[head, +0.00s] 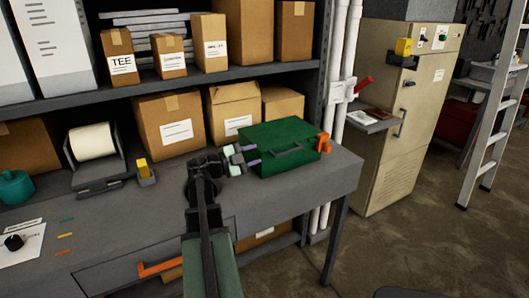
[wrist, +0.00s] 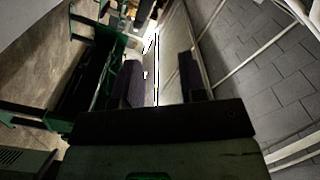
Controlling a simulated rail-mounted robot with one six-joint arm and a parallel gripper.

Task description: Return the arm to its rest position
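My arm reaches up from the bottom of the head view over the grey workbench (head: 240,208). My gripper (head: 252,157) is beside the left side of a green metal case (head: 298,152); I cannot tell whether it touches the case. In the wrist view, the two dark fingers of my gripper (wrist: 160,78) stand apart with nothing visible between them. Dark green metal parts (wrist: 85,75) show left of the fingers in the wrist view; I cannot tell what they belong to.
An orange clamp-like object (head: 323,143) is at the case's right end. A paper roll holder (head: 95,150) and a yellow-topped block (head: 144,170) stand left. Cardboard boxes (head: 170,122) line the shelf behind. A cream cabinet (head: 405,115) and ladder (head: 494,110) stand right.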

